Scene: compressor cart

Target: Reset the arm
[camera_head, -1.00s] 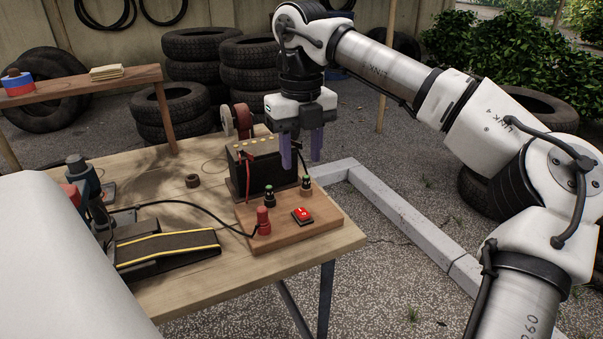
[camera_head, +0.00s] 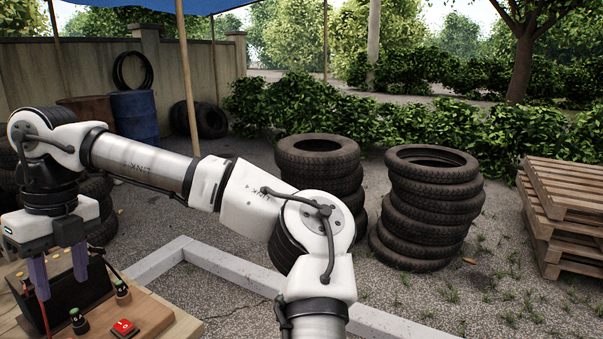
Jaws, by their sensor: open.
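My gripper (camera_head: 58,272) is at the left of the head view, pointing down with its two purple fingers apart and nothing between them. It hangs at the black battery box (camera_head: 88,298) on the table; whether the fingers touch the box I cannot tell. My arm reaches from the lower middle across to the left, bent at the elbow.
The wooden board (camera_head: 160,319) on the table carries a red switch (camera_head: 124,328) and dark posts with green tops (camera_head: 79,321). A pale kerb (camera_head: 215,259) runs across the gravel. Tyre stacks (camera_head: 425,210) and wooden pallets (camera_head: 565,210) stand behind and right. Open gravel lies between.

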